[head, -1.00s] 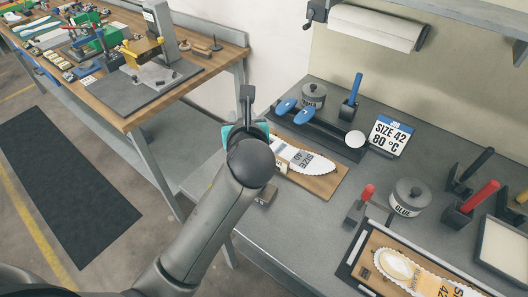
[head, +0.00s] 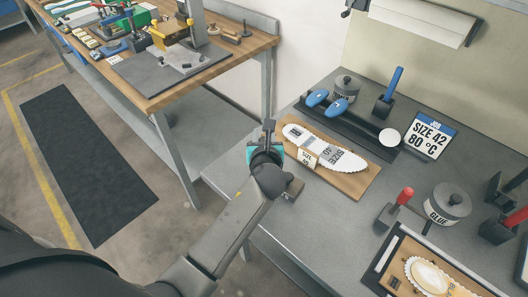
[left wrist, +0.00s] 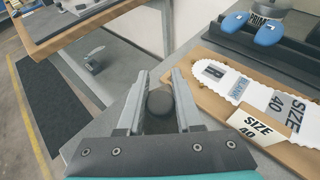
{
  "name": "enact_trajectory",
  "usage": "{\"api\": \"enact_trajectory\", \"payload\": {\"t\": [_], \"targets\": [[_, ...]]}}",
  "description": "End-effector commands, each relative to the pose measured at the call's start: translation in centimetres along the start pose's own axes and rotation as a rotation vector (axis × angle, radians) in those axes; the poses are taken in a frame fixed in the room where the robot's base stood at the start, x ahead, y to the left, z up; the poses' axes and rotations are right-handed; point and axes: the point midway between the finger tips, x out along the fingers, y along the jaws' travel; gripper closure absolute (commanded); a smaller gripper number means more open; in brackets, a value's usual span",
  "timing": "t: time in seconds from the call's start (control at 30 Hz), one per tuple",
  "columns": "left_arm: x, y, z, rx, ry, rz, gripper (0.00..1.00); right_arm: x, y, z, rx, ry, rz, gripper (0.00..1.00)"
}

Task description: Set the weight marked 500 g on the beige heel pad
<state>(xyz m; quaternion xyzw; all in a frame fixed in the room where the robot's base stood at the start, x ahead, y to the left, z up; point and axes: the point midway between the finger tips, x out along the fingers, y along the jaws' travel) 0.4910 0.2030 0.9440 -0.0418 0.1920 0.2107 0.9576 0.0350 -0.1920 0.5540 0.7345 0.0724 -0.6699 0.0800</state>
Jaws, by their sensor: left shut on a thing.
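My left gripper (head: 268,128) is at the left edge of the grey bench, beside the size 40 insole board. In the left wrist view the fingers (left wrist: 158,98) are shut on a dark round knob (left wrist: 160,103). No marking is readable on it, and what lies under it is hidden. The beige heel pad (head: 430,276) lies on a white-edged insole at the bottom right of the head view, well away from this gripper. My right gripper is not in view.
The size 40 board (head: 350,180) holds a white insole. A size 42 sign (head: 428,137) stands behind.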

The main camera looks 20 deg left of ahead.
Motion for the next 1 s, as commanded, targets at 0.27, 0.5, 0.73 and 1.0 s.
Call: {"api": "enact_trajectory", "payload": {"t": [0.27, 0.5, 0.73, 1.0], "targets": [[0.8, 0.0, -1.8, 0.0, -0.004, 0.0, 1.0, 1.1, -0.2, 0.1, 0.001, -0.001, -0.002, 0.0], [2.0, -0.1, -4.5, -0.001, -0.004, -0.001, 1.0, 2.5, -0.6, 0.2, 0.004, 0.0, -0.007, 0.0], [1.9, -0.1, -4.3, -0.001, -0.006, -0.001, 1.0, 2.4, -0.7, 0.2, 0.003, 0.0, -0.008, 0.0], [2.0, 0.0, -4.8, 0.0, -0.001, 0.0, 0.51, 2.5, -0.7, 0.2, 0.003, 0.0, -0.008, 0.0]]}}
